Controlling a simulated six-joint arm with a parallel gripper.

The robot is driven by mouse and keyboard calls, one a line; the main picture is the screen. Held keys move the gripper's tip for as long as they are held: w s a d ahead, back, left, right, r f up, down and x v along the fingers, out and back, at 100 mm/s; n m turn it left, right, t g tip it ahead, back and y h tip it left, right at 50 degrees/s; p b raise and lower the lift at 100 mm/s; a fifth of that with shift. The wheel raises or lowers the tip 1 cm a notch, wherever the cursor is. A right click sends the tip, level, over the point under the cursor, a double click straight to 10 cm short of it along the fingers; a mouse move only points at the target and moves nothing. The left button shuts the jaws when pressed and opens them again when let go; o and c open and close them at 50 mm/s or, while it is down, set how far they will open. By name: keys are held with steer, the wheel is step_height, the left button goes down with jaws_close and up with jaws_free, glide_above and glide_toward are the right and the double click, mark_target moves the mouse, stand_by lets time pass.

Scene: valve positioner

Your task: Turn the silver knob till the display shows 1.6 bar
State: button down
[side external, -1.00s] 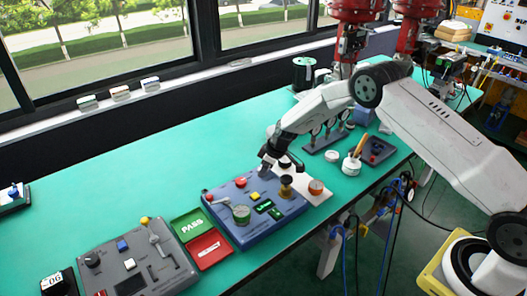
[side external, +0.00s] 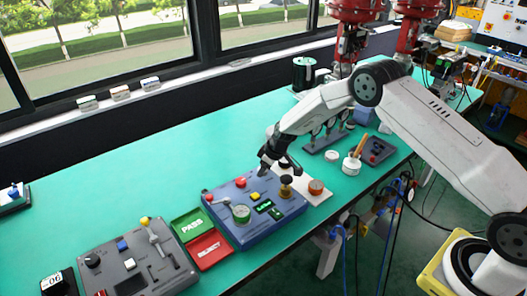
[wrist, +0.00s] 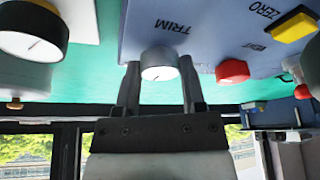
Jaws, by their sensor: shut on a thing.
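The silver knob (wrist: 158,63) shows in the wrist view, with a pale face and a dark pointer line, next to the printed word TRIM. My gripper (wrist: 160,76) has one dark finger on each side of it and is shut on it. In the side view my gripper (side external: 264,168) is at the back edge of the blue panel (side external: 228,196) and largely hides the knob. The display (side external: 264,205) shows green characters, too small to read.
A red button (wrist: 232,70) sits close to the right finger in the wrist view, with a yellow button (wrist: 293,27) beyond. Green and red trays (side external: 193,226) adjoin the panel.

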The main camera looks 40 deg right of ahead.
steer(key=shift+c, duration=0.9)
jaws_free()
steer(key=shift+r, duration=0.15)
steer(key=v, duration=0.7)
steer(key=shift+r, duration=0.3)
